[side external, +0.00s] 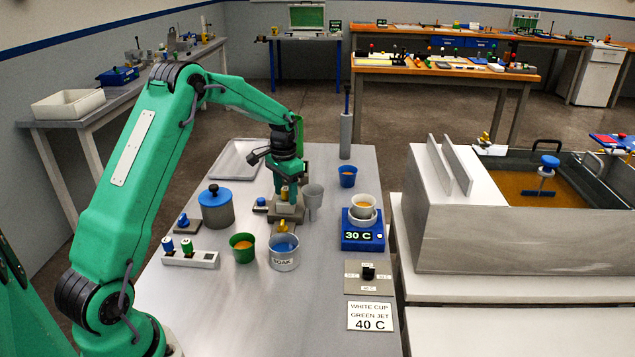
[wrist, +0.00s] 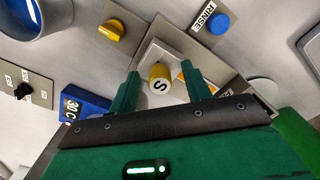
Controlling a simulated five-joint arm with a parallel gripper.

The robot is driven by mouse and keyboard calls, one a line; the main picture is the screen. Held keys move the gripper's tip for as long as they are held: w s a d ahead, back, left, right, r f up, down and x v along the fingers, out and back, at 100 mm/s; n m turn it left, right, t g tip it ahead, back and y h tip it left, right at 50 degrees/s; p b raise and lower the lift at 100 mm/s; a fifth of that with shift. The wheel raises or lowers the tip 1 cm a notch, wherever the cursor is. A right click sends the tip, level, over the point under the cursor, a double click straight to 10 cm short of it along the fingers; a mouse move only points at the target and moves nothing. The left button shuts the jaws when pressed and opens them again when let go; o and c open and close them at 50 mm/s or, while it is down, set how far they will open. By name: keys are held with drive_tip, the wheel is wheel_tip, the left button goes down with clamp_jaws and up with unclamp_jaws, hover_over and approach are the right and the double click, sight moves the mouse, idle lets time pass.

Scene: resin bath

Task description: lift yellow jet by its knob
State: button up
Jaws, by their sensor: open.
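The yellow jet's knob (wrist: 160,78), marked S on top, stands on a pale square block in the wrist view, between my fingers. In the side view the yellow knob (side external: 284,191) shows on a grey block, just below my gripper (side external: 283,179). My gripper (wrist: 161,76) is open, with one green finger on each side of the knob. The jet's lower part is hidden in or behind the block. A separate yellow knob (wrist: 115,30) sits on a flat plate nearby.
A grey funnel-like cup (side external: 312,196) stands close right of my gripper. The SOAK pot (side external: 284,262), a green cup (side external: 242,254) and a rack (side external: 190,259) with blue and green knobs stand nearer. A lidded pot (side external: 216,212) is left; the 30 C scale-like unit (side external: 363,242) is right.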

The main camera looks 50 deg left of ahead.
sight(286, 189)
idle(0.3)
clamp_jaws()
drive_tip(key=shift+r, duration=0.1)
drive_tip(key=shift+r, duration=0.8)
wheel_tip(286, 189, up, 2)
drive_tip(key=shift+r, duration=0.15)
drive_tip(key=s+d+r, duration=0.1)
drive_tip(key=d+r, duration=0.6)
drive_tip(key=d, duration=0.4)
drive_tip(key=shift+s+d, duration=0.3)
